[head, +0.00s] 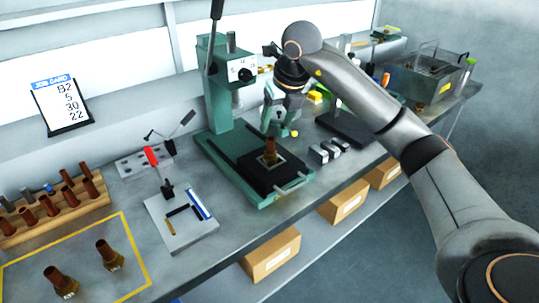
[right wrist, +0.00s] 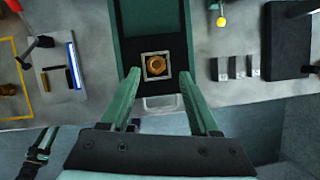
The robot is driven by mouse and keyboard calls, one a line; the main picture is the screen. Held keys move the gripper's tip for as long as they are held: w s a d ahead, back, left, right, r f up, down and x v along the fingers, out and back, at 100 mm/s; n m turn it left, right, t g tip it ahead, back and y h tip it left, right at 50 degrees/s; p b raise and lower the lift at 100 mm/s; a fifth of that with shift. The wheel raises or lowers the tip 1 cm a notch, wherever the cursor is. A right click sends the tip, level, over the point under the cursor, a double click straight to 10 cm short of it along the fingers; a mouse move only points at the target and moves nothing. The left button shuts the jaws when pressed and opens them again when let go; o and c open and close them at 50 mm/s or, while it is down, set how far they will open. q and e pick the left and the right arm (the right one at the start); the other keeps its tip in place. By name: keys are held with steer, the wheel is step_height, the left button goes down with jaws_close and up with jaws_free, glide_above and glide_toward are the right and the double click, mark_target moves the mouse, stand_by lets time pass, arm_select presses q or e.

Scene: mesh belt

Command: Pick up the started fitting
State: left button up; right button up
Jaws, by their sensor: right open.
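A brown and brass fitting (head: 270,150) stands upright in the square nest on the black bed of the green press (head: 222,125). From above, in the right wrist view, it shows as a brass hexagon (right wrist: 156,66) inside a pale square frame. My right gripper (head: 279,130) is open and empty above it, fingers pointing down. In the right wrist view the fingertips (right wrist: 160,72) lie on either side of the fitting, apart from it. A dark jointed part at the lower left of that view looks like my left gripper (right wrist: 42,145); its jaws are unclear.
Two similar fittings (head: 109,254) stand in a yellow outline at the front left. A rack of brown tubes (head: 52,207) and a tool plate (head: 182,222) lie left of the press. Grey blocks (head: 328,151) and a black stand (head: 350,124) are to its right.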

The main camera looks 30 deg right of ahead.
mark_target(270, 139)
steer(key=shift+a+p+x, duration=0.15)
steer(key=shift+p+x, duration=0.05)
steer(key=shift+x, duration=1.55)
steer(key=shift+a+p+x, duration=0.15)
steer(key=shift+x, duration=1.6)
steer(key=shift+s, duration=0.15)
jaws_close()
